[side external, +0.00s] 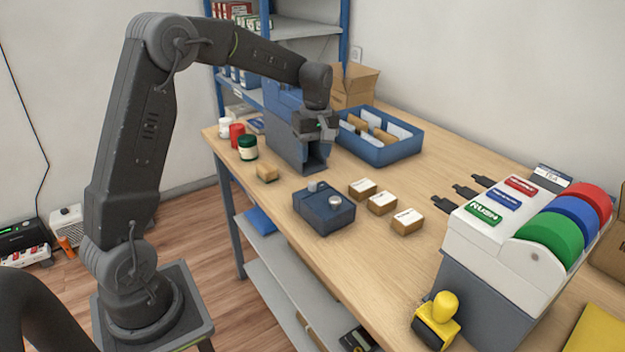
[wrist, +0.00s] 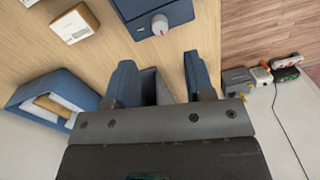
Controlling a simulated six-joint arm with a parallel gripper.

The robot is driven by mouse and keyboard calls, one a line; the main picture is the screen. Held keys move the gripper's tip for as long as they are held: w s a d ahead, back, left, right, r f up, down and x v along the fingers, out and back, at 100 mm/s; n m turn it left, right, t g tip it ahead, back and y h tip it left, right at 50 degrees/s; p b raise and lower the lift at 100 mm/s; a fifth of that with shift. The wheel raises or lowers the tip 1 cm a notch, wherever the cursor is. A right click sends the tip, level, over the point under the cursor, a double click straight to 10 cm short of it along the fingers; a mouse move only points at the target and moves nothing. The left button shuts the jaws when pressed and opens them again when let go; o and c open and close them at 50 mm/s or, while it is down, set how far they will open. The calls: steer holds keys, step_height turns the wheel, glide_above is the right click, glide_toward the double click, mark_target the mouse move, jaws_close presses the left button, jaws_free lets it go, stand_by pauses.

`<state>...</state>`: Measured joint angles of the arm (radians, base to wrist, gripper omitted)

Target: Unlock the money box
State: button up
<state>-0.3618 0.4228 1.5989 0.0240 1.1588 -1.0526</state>
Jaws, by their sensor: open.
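The money box (side external: 318,215) is a dark blue box standing on the wooden counter in the middle of the side view. A pale round knob (side external: 335,201) with a small red mark is on its top, and a small grey part sits at its back top edge. In the wrist view the box (wrist: 178,12) is cut off at the top edge, with its knob (wrist: 159,25) showing. My gripper (wrist: 160,72) is open with nothing between its fingers. In the side view my gripper (side external: 321,128) is above the counter, behind the box and apart from it.
A blue-grey upright holder (side external: 284,140) stands directly by my gripper. A blue divided tray (side external: 376,153) is behind to the right. Small labelled boxes (side external: 382,204) lie right of the money box. Jars (side external: 247,148) and a wooden block (side external: 266,173) are left.

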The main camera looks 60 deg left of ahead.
mark_target(312, 182)
steer(key=f, duration=0.8)
steer(key=shift+s+f, duration=0.1)
steer(key=shift+s, duration=0.1)
jaws_close()
